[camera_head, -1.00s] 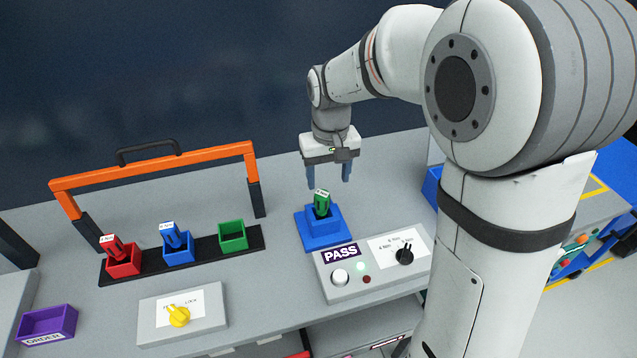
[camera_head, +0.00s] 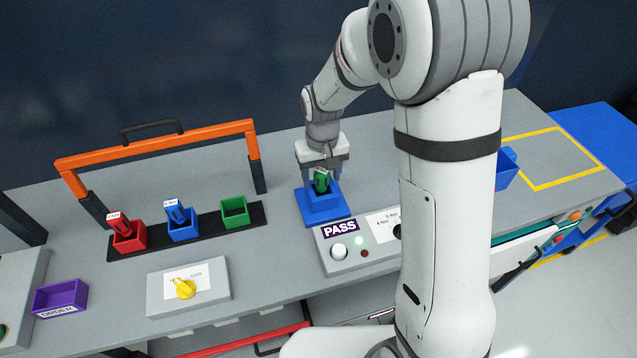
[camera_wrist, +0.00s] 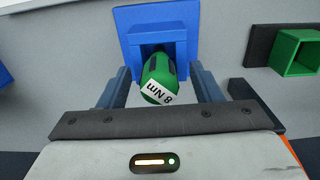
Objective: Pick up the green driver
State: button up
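The green driver (camera_head: 321,181) stands in the blue holder (camera_head: 322,210) on the bench. In the wrist view the green driver (camera_wrist: 160,76) shows its white "8 Nm" label, and its lower end is inside the blue holder (camera_wrist: 152,22). My gripper (camera_head: 322,180) is lowered over the driver, with one finger on each side. In the wrist view my gripper (camera_wrist: 161,88) is open, with gaps between both fingers and the driver.
A tester box (camera_head: 345,255) marked PASS stands just in front of the blue holder. To the left, a black rack (camera_head: 150,246) holds a red driver, a blue driver and an empty green socket (camera_head: 235,211) under an orange frame (camera_head: 160,157). A purple tray (camera_head: 60,297) lies far left.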

grip_shut()
dwell(0.4)
jog(key=shift+r, duration=0.1)
